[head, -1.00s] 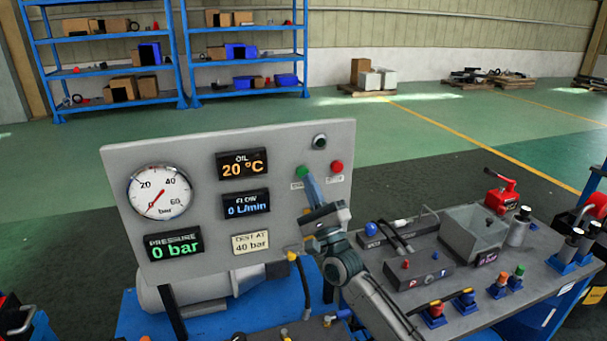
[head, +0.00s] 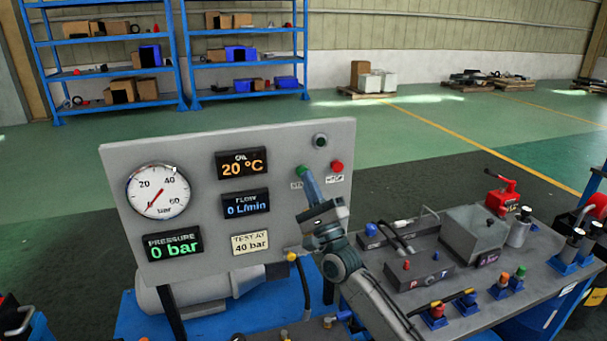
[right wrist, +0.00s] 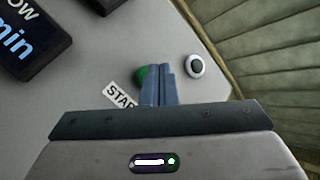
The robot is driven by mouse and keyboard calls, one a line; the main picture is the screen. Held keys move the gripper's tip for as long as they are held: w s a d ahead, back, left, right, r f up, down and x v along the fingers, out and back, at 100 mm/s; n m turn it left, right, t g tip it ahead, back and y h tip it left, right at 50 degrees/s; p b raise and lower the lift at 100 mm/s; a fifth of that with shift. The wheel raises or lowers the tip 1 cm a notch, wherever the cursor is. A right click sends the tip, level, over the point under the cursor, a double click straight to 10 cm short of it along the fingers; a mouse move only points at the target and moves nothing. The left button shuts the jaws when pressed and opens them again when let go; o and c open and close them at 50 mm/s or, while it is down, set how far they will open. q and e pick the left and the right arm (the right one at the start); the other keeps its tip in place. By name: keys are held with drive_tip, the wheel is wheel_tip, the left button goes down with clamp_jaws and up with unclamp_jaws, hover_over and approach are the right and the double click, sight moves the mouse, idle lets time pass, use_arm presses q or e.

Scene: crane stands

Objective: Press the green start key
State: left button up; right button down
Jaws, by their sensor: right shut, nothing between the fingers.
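The green start key (head: 301,170) is on the grey upright panel (head: 120,170), left of the red key (head: 337,166). My right gripper (head: 306,174) is shut and empty, its blue fingertips at the green key and partly covering it. In the right wrist view the green key (right wrist: 143,76) shows beside the closed fingertips (right wrist: 161,70), above the START label (right wrist: 121,95). I cannot tell whether the fingertips touch the key. The pressure display (head: 173,246) reads 0 bar and the flow display (head: 246,203) 0 L/min. My left gripper is not in view.
A black-and-white knob (head: 320,141) sits above the keys. Blue shelves (head: 110,70) stand far behind.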

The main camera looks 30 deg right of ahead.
drive_tip(key=shift+w+d+b, duration=0.15)
drive_tip(key=shift+w+b, duration=0.3)
drive_tip(key=shift+w, duration=0.05)
idle(0.3)
drive_tip(key=shift+s, duration=0.15)
idle(0.3)
drive_tip(key=shift+s+a+p, duration=0.25)
drive_tip(key=shift+s+p, duration=0.25)
drive_tip(key=shift+s, duration=0.25)
drive_tip(key=s+p, duration=0.1)
drive_tip(key=s, duration=0.1)
drive_tip(key=s+a+p, duration=0.1)
drive_tip(key=s, duration=0.1)
drive_tip(key=shift+s, duration=0.4)
drive_tip(key=shift+a, duration=0.1)
idle(0.4)
